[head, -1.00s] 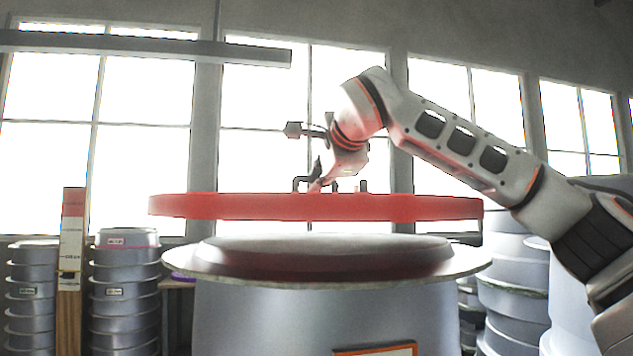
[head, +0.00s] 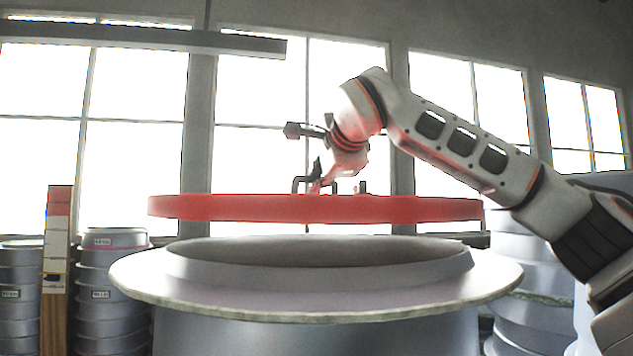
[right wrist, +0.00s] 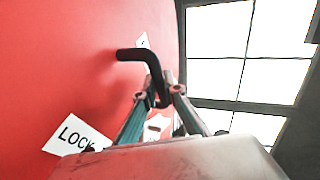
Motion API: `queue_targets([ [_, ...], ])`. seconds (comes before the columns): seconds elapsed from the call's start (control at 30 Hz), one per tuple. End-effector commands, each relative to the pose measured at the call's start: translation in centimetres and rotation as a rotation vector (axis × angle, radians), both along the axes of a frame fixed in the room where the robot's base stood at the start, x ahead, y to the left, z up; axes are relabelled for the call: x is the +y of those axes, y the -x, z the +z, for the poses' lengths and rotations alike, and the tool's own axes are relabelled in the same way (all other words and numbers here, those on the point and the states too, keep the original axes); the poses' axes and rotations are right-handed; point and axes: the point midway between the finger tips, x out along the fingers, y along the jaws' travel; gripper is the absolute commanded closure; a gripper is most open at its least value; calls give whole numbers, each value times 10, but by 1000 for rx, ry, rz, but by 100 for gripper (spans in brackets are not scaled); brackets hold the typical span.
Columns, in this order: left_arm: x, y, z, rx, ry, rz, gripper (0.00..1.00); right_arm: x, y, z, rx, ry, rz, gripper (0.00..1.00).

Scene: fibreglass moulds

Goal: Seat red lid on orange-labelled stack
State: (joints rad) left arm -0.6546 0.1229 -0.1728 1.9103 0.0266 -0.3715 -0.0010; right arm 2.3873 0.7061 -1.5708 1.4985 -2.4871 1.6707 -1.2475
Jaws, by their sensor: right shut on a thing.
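The red lid (head: 250,208) is a wide flat disc, held nearly level in the head view. My right gripper (head: 313,185) is above it, shut on its black handle. The right wrist view shows this handle (right wrist: 140,58) between the fingers (right wrist: 160,98), beside a white "LOCK" sticker (right wrist: 75,137) on the lid. Below the lid is a large grey mould stack (head: 320,335) with a wide flange and a raised rim. A gap shows between lid and rim. No orange label shows on the stack now. My left gripper is out of view.
Smaller grey mould stacks stand at the left (head: 112,290) and the right (head: 535,305). An upright red-and-white marked post (head: 58,240) stands at the left. Bright windows (head: 140,165) fill the back wall.

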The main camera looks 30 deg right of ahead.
Motion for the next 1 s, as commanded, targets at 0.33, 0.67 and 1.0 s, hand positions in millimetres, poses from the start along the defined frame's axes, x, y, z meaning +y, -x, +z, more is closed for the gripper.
queue_targets([
  [0.33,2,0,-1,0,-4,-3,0,-1,1,-23,-8,2,1,100],
  [0.67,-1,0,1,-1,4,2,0,-1,1,-49,-9,2,1,100],
  [1.0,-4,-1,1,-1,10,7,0,0,1,-61,-9,1,1,100],
])
